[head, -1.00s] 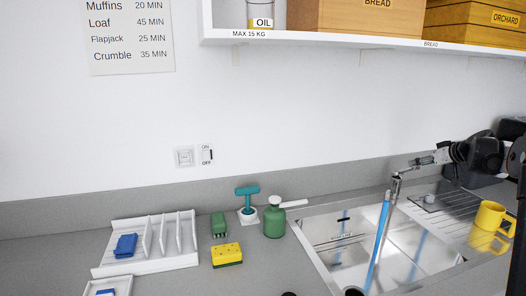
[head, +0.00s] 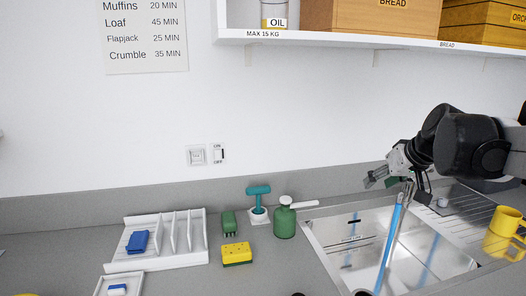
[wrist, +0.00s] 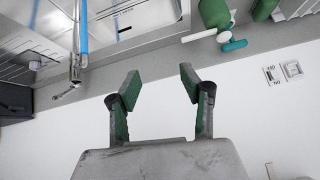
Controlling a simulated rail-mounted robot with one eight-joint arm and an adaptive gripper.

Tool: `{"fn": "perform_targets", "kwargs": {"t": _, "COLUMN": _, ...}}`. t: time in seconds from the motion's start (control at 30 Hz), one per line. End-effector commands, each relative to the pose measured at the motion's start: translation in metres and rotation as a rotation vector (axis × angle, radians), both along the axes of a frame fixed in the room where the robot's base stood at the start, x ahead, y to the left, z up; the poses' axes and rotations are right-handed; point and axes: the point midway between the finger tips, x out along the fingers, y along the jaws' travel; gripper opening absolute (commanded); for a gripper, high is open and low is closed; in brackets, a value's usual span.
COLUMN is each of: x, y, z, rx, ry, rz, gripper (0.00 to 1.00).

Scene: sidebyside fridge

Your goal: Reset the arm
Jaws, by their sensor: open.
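My gripper (head: 380,178) is at the right in the head view, above the back edge of the sink (head: 345,235) and beside the tap (head: 404,195). In the wrist view my gripper (wrist: 160,90) shows its two green-padded fingers spread wide, with nothing between them. The tap (wrist: 75,70) also shows there at the left. My arm comes in from the right edge of the head view.
A green soap dispenser (head: 284,220), a teal-handled tool (head: 258,200), a green brush (head: 229,223) and a yellow sponge (head: 237,253) stand left of the sink. A yellow mug (head: 506,222) is on the drainer.

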Motion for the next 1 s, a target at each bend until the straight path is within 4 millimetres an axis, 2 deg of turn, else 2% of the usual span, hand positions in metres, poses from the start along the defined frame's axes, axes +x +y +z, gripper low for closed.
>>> {"fn": "perform_targets", "kwargs": {"t": 0.03, "x": -0.017, "y": 0.013, "z": -0.003, "rx": -0.004, "ry": 0.009, "rz": -0.002, "gripper": 0.41}}
{"fn": "perform_targets", "kwargs": {"t": 0.1, "x": -0.039, "y": 0.026, "z": -0.008, "rx": -0.010, "ry": 0.020, "rz": -0.012, "gripper": 0.41}}
{"fn": "perform_targets", "kwargs": {"t": 0.3, "x": -0.101, "y": 0.059, "z": -0.027, "rx": -0.030, "ry": 0.048, "rz": -0.040, "gripper": 0.41}}
{"fn": "perform_targets", "kwargs": {"t": 0.5, "x": -0.163, "y": 0.082, "z": -0.055, "rx": -0.051, "ry": 0.066, "rz": -0.070, "gripper": 0.41}}
{"fn": "perform_targets", "kwargs": {"t": 0.7, "x": -0.218, "y": 0.096, "z": -0.088, "rx": -0.074, "ry": 0.073, "rz": -0.099, "gripper": 0.41}}
{"fn": "perform_targets", "kwargs": {"t": 0.83, "x": -0.242, "y": 0.100, "z": -0.106, "rx": -0.084, "ry": 0.073, "rz": -0.115, "gripper": 0.41}}
{"fn": "perform_targets", "kwargs": {"t": 1.0, "x": -0.256, "y": 0.101, "z": -0.118, "rx": -0.091, "ry": 0.071, "rz": -0.127, "gripper": 0.41}}
